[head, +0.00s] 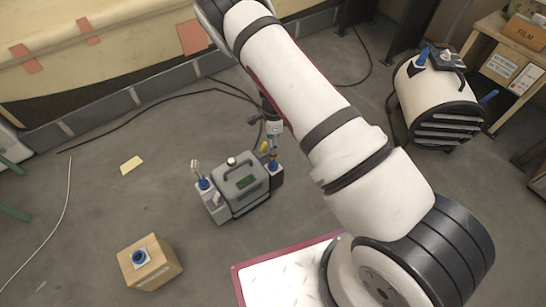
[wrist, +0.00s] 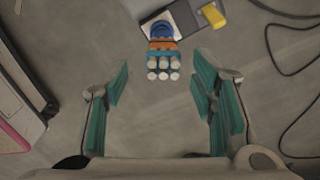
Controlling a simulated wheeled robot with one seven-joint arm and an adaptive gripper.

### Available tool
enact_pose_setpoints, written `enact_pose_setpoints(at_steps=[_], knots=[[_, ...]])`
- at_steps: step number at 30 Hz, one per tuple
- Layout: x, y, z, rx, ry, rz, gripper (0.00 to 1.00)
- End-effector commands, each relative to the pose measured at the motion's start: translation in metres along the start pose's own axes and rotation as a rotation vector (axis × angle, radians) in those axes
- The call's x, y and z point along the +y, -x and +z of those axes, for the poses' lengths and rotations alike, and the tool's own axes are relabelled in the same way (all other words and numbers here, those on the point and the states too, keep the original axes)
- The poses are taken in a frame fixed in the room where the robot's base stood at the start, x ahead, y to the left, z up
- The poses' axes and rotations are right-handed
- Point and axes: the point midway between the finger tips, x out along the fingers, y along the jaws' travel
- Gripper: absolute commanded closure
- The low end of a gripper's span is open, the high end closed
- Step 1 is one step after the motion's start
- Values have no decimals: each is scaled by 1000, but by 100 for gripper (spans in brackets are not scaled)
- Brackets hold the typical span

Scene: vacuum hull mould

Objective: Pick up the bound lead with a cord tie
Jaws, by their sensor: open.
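In the wrist view a bundle (wrist: 163,60) of short pieces with pale rounded ends is wrapped by an orange band and a teal band. A blue loop on a white square pad is behind it. I take this for the bound lead, but the tie type is unclear. In the head view a small orange-brown and blue item (head: 273,163) at the right side of the grey pump unit (head: 240,184) seems to be the same thing. My gripper (wrist: 160,100) is open and empty, the bundle centred beyond its teal fingertips, apart from them. In the head view my arm partly hides the gripper.
A yellow piece (wrist: 213,16) is near the bundle. Another blue-based item (head: 203,184) is on the pump's left. A cardboard box (head: 150,270) with a blue ring stands front left. A cream cylindrical machine (head: 430,95) and dark cables lie around. Floor left of the pump is mostly clear.

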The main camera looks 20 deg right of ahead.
Motion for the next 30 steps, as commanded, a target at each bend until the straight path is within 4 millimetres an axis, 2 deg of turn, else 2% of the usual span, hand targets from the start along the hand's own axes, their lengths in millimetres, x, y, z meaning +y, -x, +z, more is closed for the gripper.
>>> enact_pose_setpoints(at_steps=[1, 3, 13, 22, 30], knots=[[1, -12, -1, 1, 0, 2, 48], [0, -22, 0, 0, 0, 0, 48], [-1, -41, 0, 0, 0, 0, 48], [-3, -82, 2, 1, 1, 0, 48], [-4, -86, 2, 0, 1, -1, 48]])
